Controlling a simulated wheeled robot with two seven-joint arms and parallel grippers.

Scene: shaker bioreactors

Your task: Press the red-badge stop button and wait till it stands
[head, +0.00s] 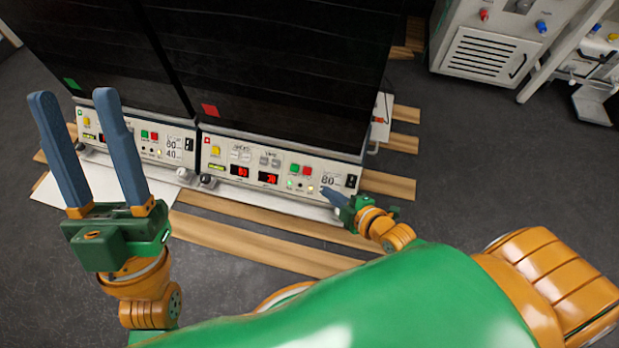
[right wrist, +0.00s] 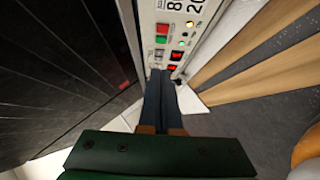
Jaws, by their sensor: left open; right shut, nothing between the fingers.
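The unit with the red badge (head: 209,110) is the right one of two dark-fronted shakers. Its control panel (head: 225,150) has lit red displays (head: 239,170), a green button (head: 294,169) and a red button (head: 307,171). In the right wrist view the red button (right wrist: 162,29) and green button (right wrist: 160,40) lie just beyond my fingertips. My right gripper (head: 325,191) is shut and empty, its tips close to the panel's right part; contact cannot be told. It also shows in the right wrist view (right wrist: 162,72). My left gripper (head: 70,95) is open and empty, at the left.
The unit with a green badge (head: 71,83) stands to the left with a similar panel (head: 150,138). Wooden slats (head: 250,243) lie on the dark floor before the units. A grey cabinet (head: 485,52) stands at the back right.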

